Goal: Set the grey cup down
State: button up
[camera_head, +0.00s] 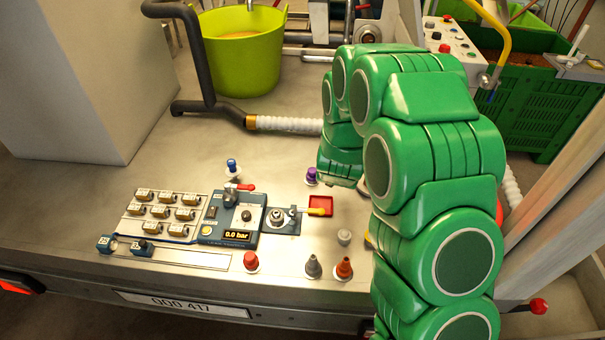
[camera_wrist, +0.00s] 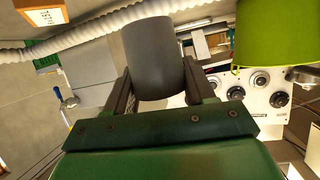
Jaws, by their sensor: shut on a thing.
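The grey cup (camera_wrist: 153,52) is dark grey and smooth, and shows in the wrist view between the two dark fingers of my gripper (camera_wrist: 156,82). The fingers are shut on its sides. In the head view my green arm hides the cup and the gripper. The wrist view does not show what is under the cup or how far it is from a surface.
The metal deck (camera_head: 290,185) has free room behind the valve panel (camera_head: 230,218). A lime bucket (camera_head: 245,60) and white ribbed hose (camera_head: 290,124) lie behind.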

jog(key=w+a+r+n+g+y, duration=0.1)
jog(key=a+r+n+g+y, duration=0.15)
jog(key=a+n+y, duration=0.35)
jog(key=w+a+r+n+g+y, duration=0.1)
jog(key=a+r+n+y, duration=0.25)
jog(key=a, duration=0.45)
jog(key=s+f+n+g+y, duration=0.3)
jog(key=s+f+n+g, duration=0.15)
jog(key=s, duration=0.45)
jog(key=s+f+n+g+y, duration=0.3)
jog(key=s+n+g, duration=0.3)
jog(key=s, duration=0.2)
jog(key=shift+w+a+f, duration=1)
jog(key=shift+w+f, duration=0.55)
jog(key=shift+w, duration=0.5)
jog(key=shift+w+a+f, duration=1)
jog(key=shift+w+f, duration=0.55)
jog(key=shift+w, duration=0.55)
jog(key=shift+w+a+f, duration=1)
jog(key=shift+w+f, duration=0.55)
jog(key=shift+w, duration=0.5)
jog(key=shift+f, duration=1.6)
jog(key=shift+f, duration=0.15)
